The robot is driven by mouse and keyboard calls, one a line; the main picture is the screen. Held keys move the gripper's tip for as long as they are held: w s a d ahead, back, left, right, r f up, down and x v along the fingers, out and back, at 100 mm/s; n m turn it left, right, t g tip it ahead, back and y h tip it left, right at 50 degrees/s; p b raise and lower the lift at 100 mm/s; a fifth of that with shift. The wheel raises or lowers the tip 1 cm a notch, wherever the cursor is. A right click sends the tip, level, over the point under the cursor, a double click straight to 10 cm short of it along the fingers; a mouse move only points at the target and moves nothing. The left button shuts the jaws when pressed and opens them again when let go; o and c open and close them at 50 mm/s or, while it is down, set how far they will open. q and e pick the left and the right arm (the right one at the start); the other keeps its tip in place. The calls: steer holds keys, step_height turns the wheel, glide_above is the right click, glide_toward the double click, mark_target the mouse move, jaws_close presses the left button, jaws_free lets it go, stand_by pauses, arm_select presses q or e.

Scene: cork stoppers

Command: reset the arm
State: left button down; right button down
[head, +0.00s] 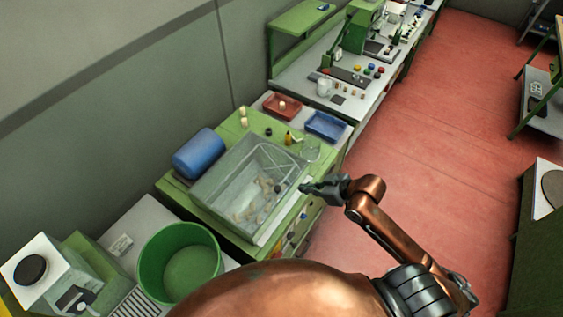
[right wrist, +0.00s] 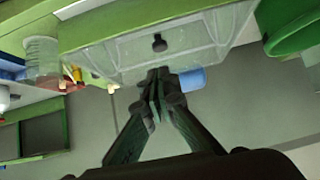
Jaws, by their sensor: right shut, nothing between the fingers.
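My right gripper (head: 312,188) is at the near right edge of the green bench, beside a clear box (head: 225,185) that holds several small pale and dark pieces. Its fingers are shut and empty. In the right wrist view the closed fingertips (right wrist: 158,75) point toward the clear box (right wrist: 115,55), where a dark knob-shaped piece (right wrist: 159,43) shows through the wall. My right arm comes in from the lower right of the head view. My left gripper is not in view.
A blue cylinder (head: 199,153) lies left of the box. A red tray (head: 283,106), a blue tray (head: 326,126) and a clear beaker (head: 311,150) stand behind it. A green tub (head: 180,262) stands at the near left. The red floor (head: 410,140) to the right is clear.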

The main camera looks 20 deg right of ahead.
steer(key=d+f+m+g+h+b, duration=0.1)
steer(key=d+f+m+h+b, duration=0.15)
steer(key=d+f, duration=0.9)
steer(key=d+f+m+h+b, duration=0.2)
steer(key=f+m+b, duration=0.15)
steer(key=f, duration=1.75)
steer(key=s+d+f+g+b, duration=0.1)
steer(key=s+f+b, duration=0.1)
steer(key=s+f, duration=0.35)
steer(key=s+f+h+b, duration=0.1)
steer(key=s+f, duration=0.1)
steer(key=f, duration=0.7)
steer(key=s+d+f+g+b, duration=0.1)
steer(key=s+f+b, duration=0.1)
steer(key=s+f, duration=0.35)
steer(key=s+a+f+g+b, duration=0.1)
steer(key=s+a+f, duration=0.3)
steer(key=s+f, duration=0.4)
steer(key=s+a+f+g+b, duration=0.2)
steer(key=s+a+f+b, duration=0.1)
steer(key=s+f, duration=0.6)
steer(key=s+a+f+n+g+b, duration=0.1)
steer(key=s+a+f, duration=0.4)
steer(key=s+f, duration=0.3)
steer(key=s, duration=0.4)
steer(key=shift+f+b, duration=0.4)
